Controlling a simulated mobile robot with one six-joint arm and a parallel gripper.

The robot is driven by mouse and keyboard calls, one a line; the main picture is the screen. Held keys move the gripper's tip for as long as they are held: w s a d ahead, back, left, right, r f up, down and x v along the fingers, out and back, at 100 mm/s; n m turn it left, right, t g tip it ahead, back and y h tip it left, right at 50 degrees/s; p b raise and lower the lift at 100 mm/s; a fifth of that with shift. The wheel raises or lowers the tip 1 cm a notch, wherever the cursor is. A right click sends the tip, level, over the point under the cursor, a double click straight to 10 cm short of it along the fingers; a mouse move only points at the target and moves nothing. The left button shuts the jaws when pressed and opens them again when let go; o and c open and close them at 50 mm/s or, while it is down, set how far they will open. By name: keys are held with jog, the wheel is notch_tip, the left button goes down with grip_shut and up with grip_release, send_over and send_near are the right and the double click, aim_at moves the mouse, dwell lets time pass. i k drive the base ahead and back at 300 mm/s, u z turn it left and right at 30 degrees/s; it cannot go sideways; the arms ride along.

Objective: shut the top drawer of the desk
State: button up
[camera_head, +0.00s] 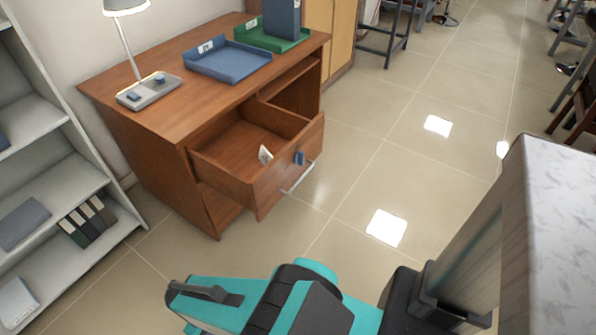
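The brown wooden desk (160,122) stands at the upper left. Its top drawer (272,188) is pulled well out towards the right, so the open inside shows. A silver bar handle (297,179) is on the drawer front, with a small blue piece (299,158) above it. A small white card-like item (265,154) shows at the inner side of the front. Teal and black parts of my arm fill the bottom middle, apart from the drawer. I cannot make out my gripper's fingers in this view.
On the desk are a lamp (122,6), a blue tray (228,62) and a green tray (262,40). A grey shelf unit (100,196) stands left. A marble-topped surface (562,200) is at the right. Tiled floor (365,170) before the drawer is clear.

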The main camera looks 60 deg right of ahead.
aim_at(224, 156)
jog(key=u, duration=0.8)
jog(key=k, duration=0.15)
jog(key=z, duration=2.85)
jog(key=k, duration=0.95)
jog(key=u, duration=0.15)
jog(key=i, duration=0.7)
